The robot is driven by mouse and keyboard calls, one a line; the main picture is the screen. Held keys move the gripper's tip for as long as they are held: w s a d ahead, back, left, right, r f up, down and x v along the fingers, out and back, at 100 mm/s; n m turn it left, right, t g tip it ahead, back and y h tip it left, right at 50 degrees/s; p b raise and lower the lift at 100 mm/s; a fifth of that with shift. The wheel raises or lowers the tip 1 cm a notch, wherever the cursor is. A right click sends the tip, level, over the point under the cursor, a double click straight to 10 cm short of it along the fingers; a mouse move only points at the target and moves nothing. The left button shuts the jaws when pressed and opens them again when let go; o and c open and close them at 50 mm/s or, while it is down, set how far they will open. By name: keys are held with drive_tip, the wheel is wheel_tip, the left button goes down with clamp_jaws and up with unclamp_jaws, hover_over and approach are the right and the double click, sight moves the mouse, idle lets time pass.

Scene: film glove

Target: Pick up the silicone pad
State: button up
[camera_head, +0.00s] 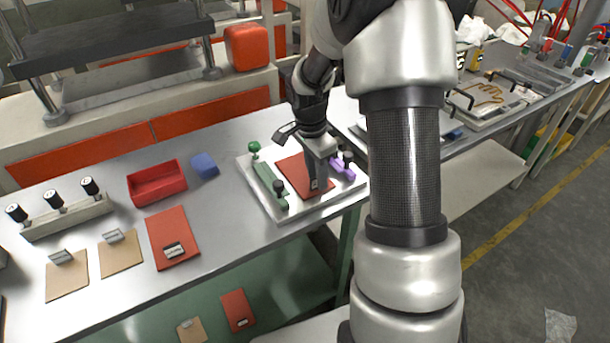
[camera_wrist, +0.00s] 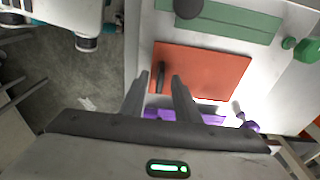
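A flat orange-red pad, which looks like the silicone pad (camera_head: 294,172), lies on a white fixture plate (camera_head: 275,212) on the metal table. It also shows in the wrist view (camera_wrist: 215,75), with a small dark upright tab (camera_wrist: 160,78) near its left edge. My gripper (camera_head: 318,186) is over the pad's front right part, pointing down. In the wrist view my gripper (camera_wrist: 160,76) has its two fingers apart, one on each side of the tab. I cannot tell whether either finger touches it.
A green bar (camera_head: 268,182) and a purple clamp (camera_head: 342,170) flank the pad on the plate. A red tray (camera_head: 157,182) and blue block (camera_head: 204,165) stand left. Another red pad with a metal clip (camera_head: 165,230) lies nearer. Machine columns (camera_head: 38,85) rise behind.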

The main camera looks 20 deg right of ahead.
drive_tip(key=shift+f, duration=0.6)
clamp_jaws()
drive_tip(key=shift+r, duration=0.1)
